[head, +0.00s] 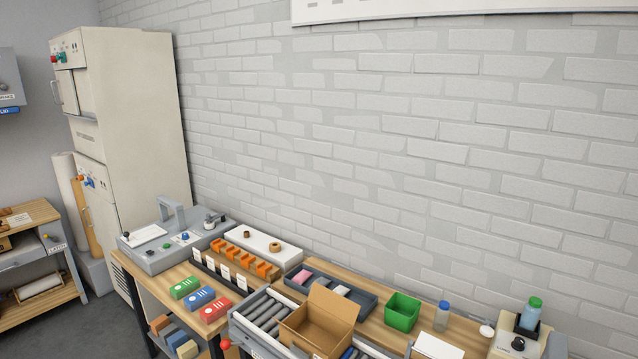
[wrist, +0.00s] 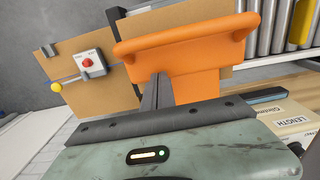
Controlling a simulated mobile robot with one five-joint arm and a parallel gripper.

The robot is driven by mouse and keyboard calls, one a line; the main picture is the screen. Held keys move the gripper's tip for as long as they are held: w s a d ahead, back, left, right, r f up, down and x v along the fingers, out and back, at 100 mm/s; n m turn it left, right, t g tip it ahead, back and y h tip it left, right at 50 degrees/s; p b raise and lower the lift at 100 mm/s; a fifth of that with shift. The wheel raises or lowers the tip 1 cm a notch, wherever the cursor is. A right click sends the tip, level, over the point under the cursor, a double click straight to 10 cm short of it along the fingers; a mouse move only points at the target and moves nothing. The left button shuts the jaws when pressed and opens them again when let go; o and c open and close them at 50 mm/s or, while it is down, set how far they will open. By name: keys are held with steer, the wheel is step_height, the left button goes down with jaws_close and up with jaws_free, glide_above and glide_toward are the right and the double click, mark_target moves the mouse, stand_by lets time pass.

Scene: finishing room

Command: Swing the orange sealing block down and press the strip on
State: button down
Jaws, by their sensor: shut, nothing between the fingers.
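In the wrist view, the orange sealing block (wrist: 205,75) fills the upper middle, a broad plate with a rounded bar along its top edge. My gripper (wrist: 160,80) is shut and empty, its dark fingers in front of the block's lower left part. I cannot tell whether they touch it. Tan cardboard (wrist: 70,88) shows behind and left of the block. In the head view, an open cardboard box (head: 318,322) stands on the roller conveyor (head: 262,318) at the bottom. I cannot make out the sealing block or my gripper there. No strip is clearly visible.
In the wrist view, a grey box with a red button (wrist: 88,62) and a yellow knob (wrist: 55,87) are at left. In the head view, a green bin (head: 402,312), a grey tray (head: 330,290) and bottles (head: 530,312) crowd the bench by the brick wall.

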steer(key=shift+f+b, duration=0.4)
steer(key=shift+f, duration=0.05)
steer(key=shift+r, duration=0.1)
stand_by(0.8)
step_height(320, 180, up, 7)
steer(key=p, duration=0.7)
